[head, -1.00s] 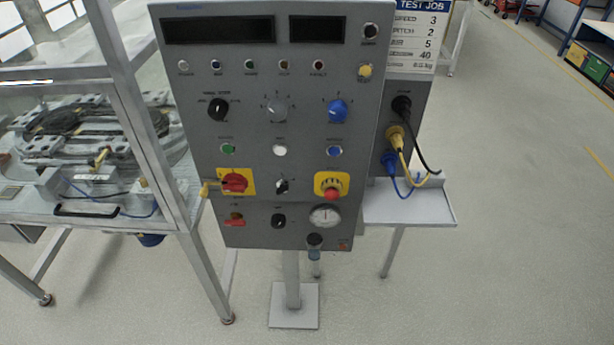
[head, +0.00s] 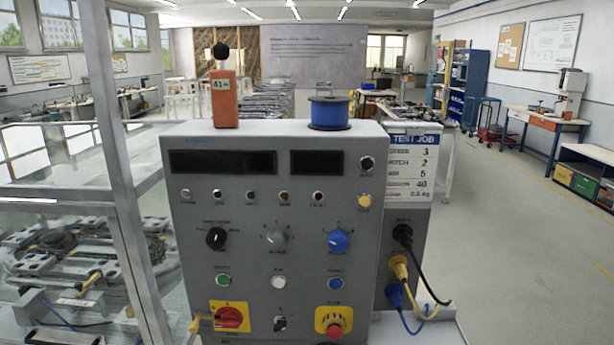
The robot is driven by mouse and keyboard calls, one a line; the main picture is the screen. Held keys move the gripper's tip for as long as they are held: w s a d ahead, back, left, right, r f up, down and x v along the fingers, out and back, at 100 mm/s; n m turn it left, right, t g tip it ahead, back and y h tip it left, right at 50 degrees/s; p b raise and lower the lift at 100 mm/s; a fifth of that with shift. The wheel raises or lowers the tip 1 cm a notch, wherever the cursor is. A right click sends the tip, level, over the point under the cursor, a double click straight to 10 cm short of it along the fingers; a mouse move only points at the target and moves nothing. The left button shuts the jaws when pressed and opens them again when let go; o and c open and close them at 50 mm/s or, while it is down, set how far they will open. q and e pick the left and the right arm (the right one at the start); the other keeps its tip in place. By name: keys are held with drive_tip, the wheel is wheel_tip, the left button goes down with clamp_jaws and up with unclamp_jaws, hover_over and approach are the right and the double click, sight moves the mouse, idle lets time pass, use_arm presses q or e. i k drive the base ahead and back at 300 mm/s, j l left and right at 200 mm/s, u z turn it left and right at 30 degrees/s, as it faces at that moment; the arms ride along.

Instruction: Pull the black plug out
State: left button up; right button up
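The black plug (head: 403,234) sits in the top socket on the right side face of the grey control cabinet (head: 300,215). Its black cable (head: 428,282) hangs down to the right. A yellow plug (head: 398,267) is in the socket below it, and a blue plug (head: 394,294) is below that, each with its own cable. Neither of my grippers shows in the head view.
An orange device (head: 225,100) and a blue spool (head: 328,113) stand on top of the cabinet. A glass-sided frame (head: 125,220) with machinery stands close on the left. The floor (head: 520,250) to the right is clear.

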sight(404, 238)
drive_tip(key=i+j, duration=0.3)
drive_tip(key=j, duration=0.2)
drive_tip(key=i+j, duration=0.3)
drive_tip(key=j, duration=0.2)
drive_tip(key=z, duration=1.8)
